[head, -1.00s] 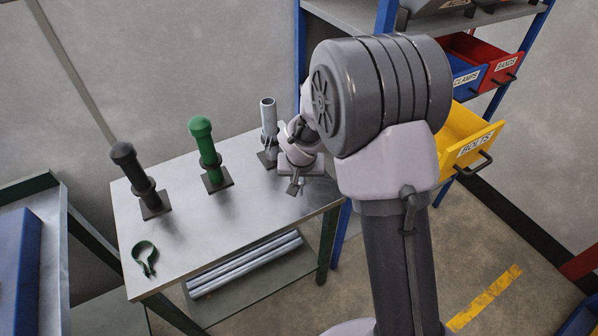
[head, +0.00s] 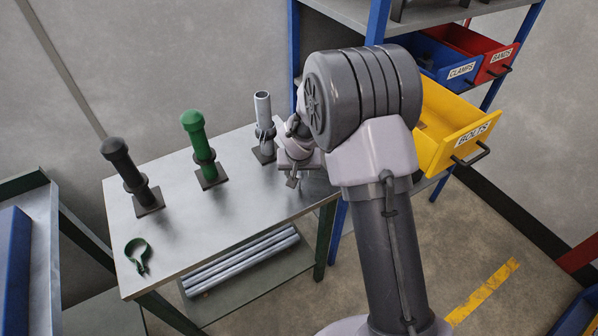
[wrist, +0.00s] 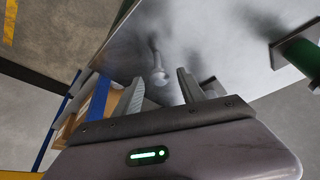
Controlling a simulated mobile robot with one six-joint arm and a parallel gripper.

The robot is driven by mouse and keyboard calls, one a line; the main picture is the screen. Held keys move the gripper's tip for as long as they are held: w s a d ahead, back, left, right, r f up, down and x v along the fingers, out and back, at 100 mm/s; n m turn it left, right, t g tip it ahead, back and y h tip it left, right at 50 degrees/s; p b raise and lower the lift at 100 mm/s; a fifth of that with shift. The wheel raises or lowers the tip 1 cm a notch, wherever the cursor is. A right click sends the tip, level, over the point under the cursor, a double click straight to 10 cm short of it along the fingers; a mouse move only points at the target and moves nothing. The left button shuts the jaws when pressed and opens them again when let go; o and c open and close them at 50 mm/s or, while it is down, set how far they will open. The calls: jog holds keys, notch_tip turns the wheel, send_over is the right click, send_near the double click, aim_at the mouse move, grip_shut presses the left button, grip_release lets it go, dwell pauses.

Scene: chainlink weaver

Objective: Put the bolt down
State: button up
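The bolt (wrist: 158,66) shows in the wrist view as a small grey metal piece with a rounded head, on or just above the steel table (wrist: 225,40). It lies just beyond the fingertips of my gripper (wrist: 160,86). The two fingers are apart, with a clear gap on both sides of the bolt's head, and do not seem to touch it. In the head view my gripper (head: 291,180) is low over the right end of the table (head: 235,220); the bolt cannot be made out there.
A grey post (head: 263,118) stands close to my gripper; a green post (head: 196,140) and a black post (head: 130,168) stand further left. A green clamp (head: 138,255) lies at the front left. An open yellow bolts drawer (head: 475,133) juts from the shelf at right.

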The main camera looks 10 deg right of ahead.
jog(key=shift+r+p, duration=0.35)
jog(key=shift+p, duration=0.05)
jog(key=s+r+p, duration=0.1)
jog(key=s+r, duration=0.3)
jog(key=r, duration=0.3)
jog(key=s+r+m+p, duration=0.1)
jog(key=s+r, duration=0.3)
jog(key=r, duration=0.3)
jog(key=s+r+p, duration=0.1)
jog(key=s+r, duration=0.3)
jog(key=r, duration=0.3)
jog(key=s+a+r+y, duration=0.1)
jog(key=s+a+r, duration=0.1)
jog(key=s, duration=0.8)
jog(key=s+a+r+m+t+y, duration=0.1)
jog(key=s+r, duration=0.4)
jog(key=s, duration=0.6)
jog(key=shift+a+y, duration=0.45)
jog(key=shift+y, duration=0.05)
